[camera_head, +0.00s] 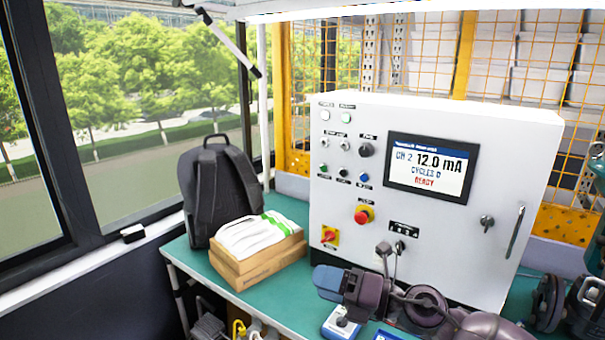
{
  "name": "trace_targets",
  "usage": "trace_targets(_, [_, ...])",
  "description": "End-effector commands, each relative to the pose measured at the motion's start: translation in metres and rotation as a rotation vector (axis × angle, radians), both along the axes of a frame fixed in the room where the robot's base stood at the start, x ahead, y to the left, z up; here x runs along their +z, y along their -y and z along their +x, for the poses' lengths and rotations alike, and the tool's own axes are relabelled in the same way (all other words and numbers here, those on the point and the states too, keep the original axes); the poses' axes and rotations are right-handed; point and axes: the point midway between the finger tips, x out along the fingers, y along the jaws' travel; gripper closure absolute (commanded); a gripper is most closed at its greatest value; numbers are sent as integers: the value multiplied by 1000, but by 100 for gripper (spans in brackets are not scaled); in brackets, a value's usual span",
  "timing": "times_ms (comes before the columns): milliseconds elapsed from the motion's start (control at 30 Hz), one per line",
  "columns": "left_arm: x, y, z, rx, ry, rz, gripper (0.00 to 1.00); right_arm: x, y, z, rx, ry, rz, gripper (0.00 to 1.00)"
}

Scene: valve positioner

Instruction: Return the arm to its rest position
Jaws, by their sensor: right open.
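My right arm comes in from the bottom right, low in front of the control cabinet (450,225). Its gripper (330,280) points left, above the front part of the green bench. It is open, and I see nothing held in it; the gap between its fingers is hard to make out from this angle. The cabinet's screen (431,165) reads "CH 2 12.0 mA", "CYCLES 0" and "READY". My left gripper is not in view.
A small blue and white device (342,324) with a dark knob sits just below my right gripper. Cardboard boxes (258,266) with a white cloth on top and a dark backpack (212,190) stand left on the green bench (188,254). Dark equipment (548,302) stands at the right.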

Motion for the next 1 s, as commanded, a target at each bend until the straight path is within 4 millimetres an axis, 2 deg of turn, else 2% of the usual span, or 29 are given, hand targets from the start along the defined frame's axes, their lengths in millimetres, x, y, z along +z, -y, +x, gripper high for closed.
trace_targets(133, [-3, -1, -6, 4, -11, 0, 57, 10, 21, 9, -149, -216, 312, 36])
trace_targets(233, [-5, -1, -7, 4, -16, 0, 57, 4, 44, 16, -262, -382, 511, 36])
trace_targets(367, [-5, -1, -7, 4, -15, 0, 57, -23, 81, 19, -421, -623, 752, 36])
trace_targets(467, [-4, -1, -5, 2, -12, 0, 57, -57, 111, 12, -552, -822, 930, 36])
trace_targets(667, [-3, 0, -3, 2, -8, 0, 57, -139, 161, -27, -784, -1181, 1222, 36])
trace_targets(800, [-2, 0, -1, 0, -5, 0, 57, -190, 187, -70, -910, -1365, 1384, 36])
trace_targets(1000, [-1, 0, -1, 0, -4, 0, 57, -248, 217, -142, -1068, -1480, 1545, 36])
